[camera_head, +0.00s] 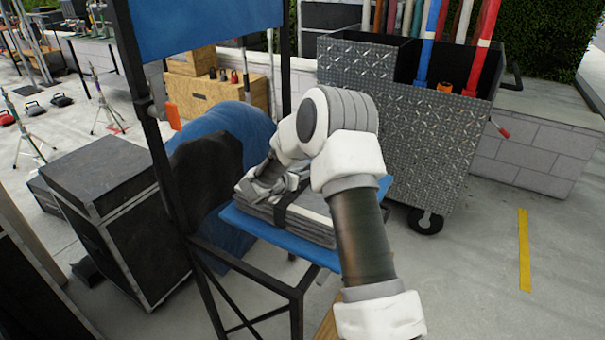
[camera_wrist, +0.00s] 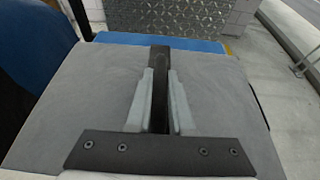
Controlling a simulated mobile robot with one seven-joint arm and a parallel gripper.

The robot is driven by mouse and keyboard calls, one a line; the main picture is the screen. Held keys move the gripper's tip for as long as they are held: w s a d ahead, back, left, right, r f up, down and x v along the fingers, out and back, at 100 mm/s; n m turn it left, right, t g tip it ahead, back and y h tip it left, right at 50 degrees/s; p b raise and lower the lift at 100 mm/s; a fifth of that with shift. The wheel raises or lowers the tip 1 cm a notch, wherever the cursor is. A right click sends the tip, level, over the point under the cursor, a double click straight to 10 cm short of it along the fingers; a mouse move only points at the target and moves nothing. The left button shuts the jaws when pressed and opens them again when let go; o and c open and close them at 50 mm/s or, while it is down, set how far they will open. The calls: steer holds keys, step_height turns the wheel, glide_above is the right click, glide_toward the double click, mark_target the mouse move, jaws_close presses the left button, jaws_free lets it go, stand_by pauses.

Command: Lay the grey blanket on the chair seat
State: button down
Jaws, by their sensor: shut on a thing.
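The folded grey blanket (camera_head: 318,222) with a dark strap (camera_head: 281,212) around it is at the blue seat (camera_head: 262,231) of a tall black-framed chair. The blanket looks flat and level over the seat; I cannot tell whether its whole underside touches. My gripper is at the blanket's top in the head view, partly hidden by my arm. In the wrist view my gripper (camera_wrist: 159,105) is shut on the blanket's dark strap (camera_wrist: 160,62), with a finger on either side. The grey blanket (camera_wrist: 85,95) fills most of that view, and the blue seat edge (camera_wrist: 190,43) shows beyond it.
The chair's blue backrest (camera_head: 205,25) and black post stand to the left. A diamond-plate cart (camera_head: 430,125) with coloured poles stands behind at the right. A black case (camera_head: 115,210) stands at the left. Open pavement lies at the right.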

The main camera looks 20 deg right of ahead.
steer(key=c, duration=0.8)
jaws_free()
steer(key=shift+f, duration=0.1)
